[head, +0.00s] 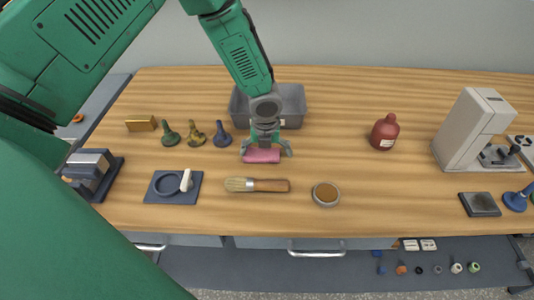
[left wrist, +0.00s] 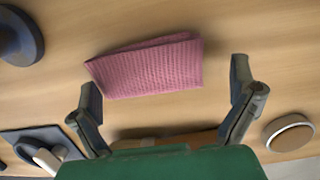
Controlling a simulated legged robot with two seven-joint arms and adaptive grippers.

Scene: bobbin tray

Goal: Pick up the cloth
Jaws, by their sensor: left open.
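The cloth (head: 262,155) is pink and folded, lying on the wooden table in front of the grey tray. It also shows in the left wrist view (left wrist: 150,68), with a waffle texture, flat on the wood. My left gripper (head: 266,150) comes down over the cloth in the head view. In the left wrist view its two fingers (left wrist: 165,88) are spread wide, one towards each side of the cloth, with nothing between them held. The cloth lies ahead of the fingertips there. My right gripper is not in view.
A grey tray (head: 292,107) stands behind the cloth. A brush (head: 268,185) and a round dish (head: 326,194) lie in front. Several small knobbed objects (head: 196,134) stand to the left. A red bottle (head: 384,132) and a beige machine (head: 470,130) stand to the right. Clear wood lies between cloth and bottle.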

